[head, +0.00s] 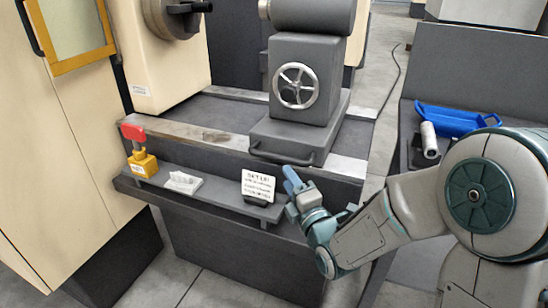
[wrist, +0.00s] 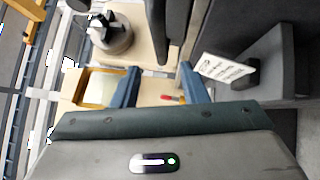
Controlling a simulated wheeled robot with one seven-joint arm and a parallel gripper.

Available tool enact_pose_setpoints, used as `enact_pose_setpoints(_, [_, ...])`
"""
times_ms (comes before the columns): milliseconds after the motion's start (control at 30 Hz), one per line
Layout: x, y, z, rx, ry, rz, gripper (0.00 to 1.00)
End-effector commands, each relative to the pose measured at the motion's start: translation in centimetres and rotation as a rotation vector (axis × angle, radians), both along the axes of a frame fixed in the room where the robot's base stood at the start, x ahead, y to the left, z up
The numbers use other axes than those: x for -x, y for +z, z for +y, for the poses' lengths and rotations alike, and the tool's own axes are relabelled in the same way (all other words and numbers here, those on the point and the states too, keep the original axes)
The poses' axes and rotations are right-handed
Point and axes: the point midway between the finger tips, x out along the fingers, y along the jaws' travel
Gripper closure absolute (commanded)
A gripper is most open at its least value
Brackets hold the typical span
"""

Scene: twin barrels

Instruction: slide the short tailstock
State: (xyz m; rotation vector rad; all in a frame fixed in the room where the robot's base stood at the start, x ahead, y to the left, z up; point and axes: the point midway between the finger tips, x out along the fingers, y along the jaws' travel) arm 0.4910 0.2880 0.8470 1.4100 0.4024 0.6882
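The short tailstock (head: 305,55) is a grey block with a round barrel on top and a spoked handwheel (head: 296,86) on its front. Its wide base sits on the lathe bed rails (head: 205,136). A dark bar handle (head: 281,157) runs along the base's front edge. My gripper (head: 291,180) is just in front of and below the handle's right end, apart from it as far as I can tell. In the wrist view its two blue fingers (wrist: 161,86) are spread with nothing held between them.
The chuck (head: 180,14) is at left. A blue tray (head: 450,119) and a cylinder (head: 429,139) are on the right bench.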

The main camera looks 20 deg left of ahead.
Motion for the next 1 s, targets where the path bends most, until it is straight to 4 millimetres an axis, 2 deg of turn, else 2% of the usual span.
enact_pose_setpoints(300, [-4.8, 0.9, 4.3, -0.002, 0.001, 0.003, 0.6])
enact_pose_setpoints(500, [-6.8, 1.3, 5.9, -0.002, -0.001, 0.003, 0.6])
enact_pose_setpoints(933, [-7.5, 1.4, 6.6, 0.0, 0.0, 0.003, 0.6])
enact_pose_setpoints(967, [-7.5, 1.4, 6.6, 0.0, 0.0, 0.003, 0.63])
enact_pose_setpoints(1000, [-7.5, 1.4, 6.6, 0.0, 0.0, 0.003, 0.74])
